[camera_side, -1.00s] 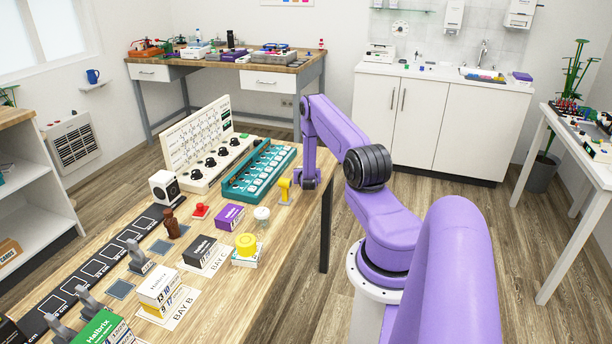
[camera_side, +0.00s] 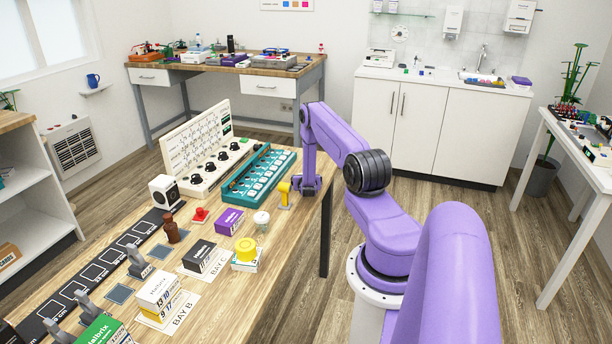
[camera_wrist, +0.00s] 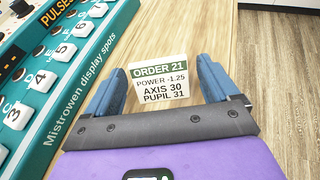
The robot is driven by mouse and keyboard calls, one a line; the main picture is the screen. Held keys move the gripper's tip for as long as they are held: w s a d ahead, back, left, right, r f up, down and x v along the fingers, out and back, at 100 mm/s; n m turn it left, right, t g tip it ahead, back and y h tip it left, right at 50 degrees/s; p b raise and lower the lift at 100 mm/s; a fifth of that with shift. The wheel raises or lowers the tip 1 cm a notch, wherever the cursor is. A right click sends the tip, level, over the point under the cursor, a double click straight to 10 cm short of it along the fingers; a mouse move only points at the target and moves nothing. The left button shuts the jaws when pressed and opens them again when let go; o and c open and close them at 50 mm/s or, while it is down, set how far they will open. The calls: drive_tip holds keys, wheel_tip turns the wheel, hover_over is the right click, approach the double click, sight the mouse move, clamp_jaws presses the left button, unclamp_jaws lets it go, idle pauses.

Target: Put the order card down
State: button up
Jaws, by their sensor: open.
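The order card (camera_wrist: 159,84) is a small white card with a green band. It reads ORDER 21, POWER -1.25, AXIS 30, PUPIL 31. In the wrist view it is between the two blue fingers of my gripper (camera_wrist: 160,60), with a gap on each side. The fingers are open and do not touch it. The card is over the wooden table (camera_wrist: 190,30); I cannot tell whether its lower edge rests on it. In the side view my gripper (camera_side: 307,188) is low at the table's far right edge, and I cannot make out the card there.
A teal numbered tray (camera_side: 262,174) is left of my gripper, with a white knobbed panel (camera_side: 207,150) behind it. A yellow stand (camera_side: 284,194) is close by my gripper. Several boxes, including a purple box (camera_side: 229,221), stand nearer the camera. The table ends just right of my gripper.

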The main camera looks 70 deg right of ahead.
drive_tip(key=v, duration=0.5)
drive_tip(key=shift+a+r, duration=0.1)
drive_tip(key=w+a+r+m, duration=0.1)
drive_tip(key=w+a+r, duration=0.15)
drive_tip(key=r, duration=0.35)
drive_tip(key=w+a+r+m+g+h, duration=0.1)
drive_tip(key=w+a+r, duration=0.15)
drive_tip(key=r, duration=0.25)
drive_tip(key=w+a+r+m, duration=0.1)
drive_tip(key=w+a+r, duration=0.15)
drive_tip(key=r, duration=0.35)
drive_tip(key=a+r+m+g+y, duration=0.1)
drive_tip(key=a+r+m, duration=0.4)
drive_tip(key=a, duration=1)
drive_tip(key=s+a+r+m+y, duration=0.1)
drive_tip(key=s+a+y, duration=0.3)
drive_tip(key=a, duration=0.6)
drive_tip(key=s+a+r+m+y, duration=0.1)
drive_tip(key=s+a+r+y, duration=0.15)
drive_tip(key=s+a, duration=0.55)
drive_tip(key=s+a+g+y, duration=0.2)
drive_tip(key=s+a+y, duration=0.4)
drive_tip(key=s+a, duration=0.7)
drive_tip(key=shift+a+r+g, duration=0.25)
drive_tip(key=shift+a+g, duration=0.15)
drive_tip(key=shift+a, duration=0.1)
